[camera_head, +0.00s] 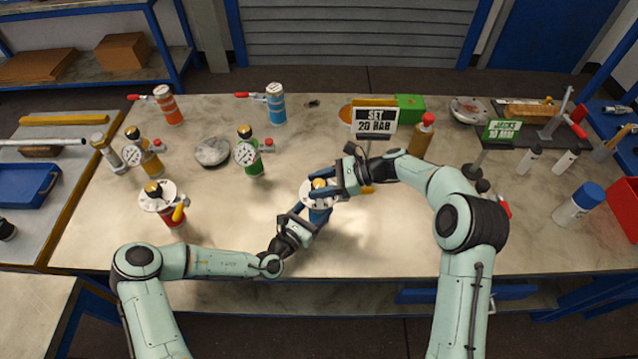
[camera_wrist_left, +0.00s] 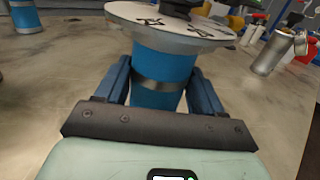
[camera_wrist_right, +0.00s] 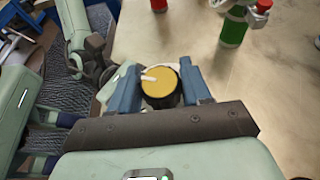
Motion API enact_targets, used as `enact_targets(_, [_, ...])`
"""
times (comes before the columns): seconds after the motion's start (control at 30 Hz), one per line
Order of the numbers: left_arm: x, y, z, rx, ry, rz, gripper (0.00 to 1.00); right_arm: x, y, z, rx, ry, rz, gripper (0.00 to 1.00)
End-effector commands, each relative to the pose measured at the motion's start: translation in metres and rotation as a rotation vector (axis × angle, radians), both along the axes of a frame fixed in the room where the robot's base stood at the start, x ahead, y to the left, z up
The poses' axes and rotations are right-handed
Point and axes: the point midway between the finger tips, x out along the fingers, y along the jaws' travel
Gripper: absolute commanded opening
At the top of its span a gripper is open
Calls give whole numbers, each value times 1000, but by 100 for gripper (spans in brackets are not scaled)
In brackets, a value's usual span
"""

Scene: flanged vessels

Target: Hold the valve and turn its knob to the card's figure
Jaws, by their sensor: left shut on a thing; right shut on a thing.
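My right gripper (camera_head: 324,186) is shut on the knob (camera_wrist_right: 159,82), which has a yellow top with a white pointer and a black side. The card (camera_head: 375,121) reads "SET 20 BAR". The dial's figures are mostly hidden by my right gripper.
A green valve with a gauge (camera_head: 248,155), a red valve (camera_head: 165,206) and a yellow valve (camera_head: 146,155) stand to the left. Orange (camera_head: 168,105) and blue (camera_head: 276,103) vessels stand behind. A green card (camera_head: 502,130) reads "JACKS 10 MM". The bench's front middle is clear.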

Motion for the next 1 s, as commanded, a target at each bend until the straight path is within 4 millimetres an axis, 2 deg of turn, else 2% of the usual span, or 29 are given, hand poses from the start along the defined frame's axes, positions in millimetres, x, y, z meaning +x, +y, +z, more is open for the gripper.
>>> enact_targets(0.3, [-1, -1, 0, 2, 1, -3, 5, 1, 0, 2, 1, -4, 74, 17])
enact_targets(0.7, [-1, -1, -1, 3, 2, -3, 5, 1, 0, 2, 0, -3, 79, 17])
enact_targets(0.73, [-1, -1, -1, 3, 2, -3, 5, 1, 0, 2, 0, -3, 79, 58])
enact_targets(0.77, [-1, -1, -1, 3, 2, -3, 5, 1, 0, 2, 0, -3, 79, 67])
enact_targets(1.0, [-1, 0, -1, 2, 1, -2, 5, 0, 0, 1, -1, -1, 79, 69])
